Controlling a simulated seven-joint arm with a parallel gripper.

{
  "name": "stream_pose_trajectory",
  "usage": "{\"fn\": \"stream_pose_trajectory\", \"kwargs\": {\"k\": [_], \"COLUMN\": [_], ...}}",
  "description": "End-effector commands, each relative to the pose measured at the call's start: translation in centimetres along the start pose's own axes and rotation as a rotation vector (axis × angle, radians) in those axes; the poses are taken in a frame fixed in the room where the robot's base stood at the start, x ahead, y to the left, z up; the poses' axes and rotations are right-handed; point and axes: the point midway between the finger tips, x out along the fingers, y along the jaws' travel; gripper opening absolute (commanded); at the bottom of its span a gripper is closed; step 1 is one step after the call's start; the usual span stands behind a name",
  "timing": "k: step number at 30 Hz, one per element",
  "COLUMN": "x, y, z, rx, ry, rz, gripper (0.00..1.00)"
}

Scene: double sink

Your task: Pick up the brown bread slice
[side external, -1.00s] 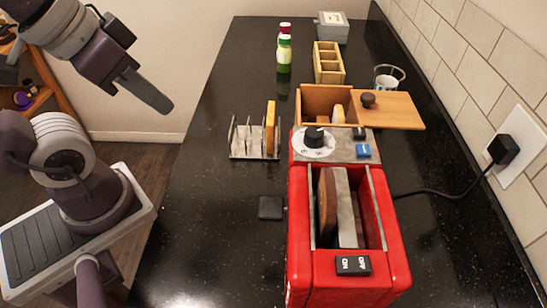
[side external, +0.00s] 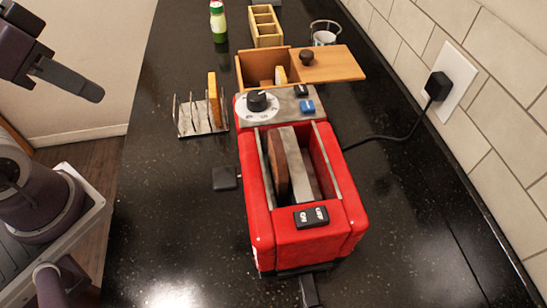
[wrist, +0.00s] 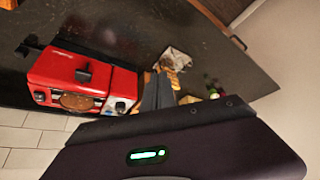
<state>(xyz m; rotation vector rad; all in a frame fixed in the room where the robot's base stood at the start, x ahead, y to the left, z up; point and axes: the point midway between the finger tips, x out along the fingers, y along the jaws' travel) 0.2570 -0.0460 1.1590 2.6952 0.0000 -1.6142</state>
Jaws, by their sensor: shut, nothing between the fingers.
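A brown bread slice (side external: 278,170) stands upright in the left part of the open slot of the red toaster (side external: 258,213), beside a grey metal divider. It also shows in the wrist view as a round brown patch (wrist: 76,101) on the toaster (wrist: 60,70). My gripper (side external: 97,94) is shut and empty, high at the left in the side view, well away from the toaster. Its dark fingers show in the wrist view (wrist: 158,88). A lighter golden bread slice (side external: 213,96) stands in the metal toast rack (side external: 186,130).
Behind the toaster is a wooden box (side external: 242,72) with its lid (side external: 335,63) slid to the right. A wooden divided holder (side external: 266,40), a green bottle (side external: 218,24) and a glass (side external: 324,36) stand further back. A power cord runs to the wall plug (side external: 438,86). The counter left of the toaster is mostly clear.

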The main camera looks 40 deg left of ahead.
Motion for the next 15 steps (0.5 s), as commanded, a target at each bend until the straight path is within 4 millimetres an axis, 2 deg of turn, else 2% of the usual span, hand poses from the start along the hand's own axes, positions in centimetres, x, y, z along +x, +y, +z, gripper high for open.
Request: {"fn": "stream_pose_trajectory", "kwargs": {"k": [14,15], "x": [0.00,0.00], "y": [0.00,0.00], "z": [0.00,0.00], "rx": [0.000,0.000], "ry": [0.000,0.000], "rz": [0.000,0.000], "gripper": [0.00,0.06]}}
